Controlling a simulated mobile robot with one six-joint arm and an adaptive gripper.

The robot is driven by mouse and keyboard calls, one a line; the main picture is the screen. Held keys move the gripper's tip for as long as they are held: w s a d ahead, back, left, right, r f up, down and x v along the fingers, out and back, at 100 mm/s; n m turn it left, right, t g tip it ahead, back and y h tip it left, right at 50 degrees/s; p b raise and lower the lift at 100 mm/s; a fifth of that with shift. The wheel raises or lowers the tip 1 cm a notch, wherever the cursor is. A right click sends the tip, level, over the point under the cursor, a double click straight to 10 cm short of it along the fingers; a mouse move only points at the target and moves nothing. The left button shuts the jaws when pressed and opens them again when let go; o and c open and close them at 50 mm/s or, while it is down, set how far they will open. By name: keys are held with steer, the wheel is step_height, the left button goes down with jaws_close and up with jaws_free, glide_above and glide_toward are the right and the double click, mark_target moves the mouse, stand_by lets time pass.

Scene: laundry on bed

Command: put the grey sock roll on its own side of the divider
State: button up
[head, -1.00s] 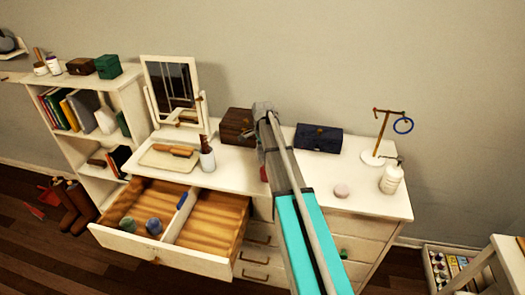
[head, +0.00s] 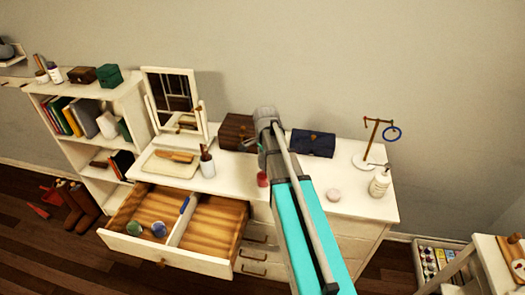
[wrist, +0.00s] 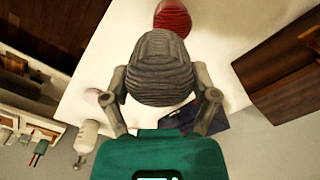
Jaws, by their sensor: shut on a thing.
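The grey sock roll (wrist: 160,68), ribbed and rounded, is between the two fingers of my gripper (wrist: 163,97) in the wrist view. My gripper is shut on it, above the white dresser top. In the head view my arm hides the roll and most of the gripper. The open drawer (head: 190,262) is to the left of my arm in the head view. A pale divider (head: 182,222) with a blue mark (head: 184,204) splits it. A greenish roll (head: 134,228) and a bluish roll (head: 158,229) lie in the left compartment. The right compartment looks empty.
A red roll (wrist: 172,17) lies on the dresser top (wrist: 125,35) near the held roll. A wooden box (head: 237,131), a dark blue box (head: 313,143), a mirror (head: 174,98), a cup with a brush (head: 207,165) and a white bottle (head: 380,182) stand around the top.

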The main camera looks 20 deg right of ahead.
steer(key=shift+s+a+r+p, duration=0.15)
steer(key=shift+s+r, duration=0.1)
steer(key=shift+s, duration=0.3)
steer(key=shift+s+a+r+p, duration=0.1)
steer(key=shift+s+r+p, duration=0.1)
steer(key=shift+s, duration=0.3)
steer(key=shift+f, duration=0.15)
steer(key=shift+d, duration=0.15)
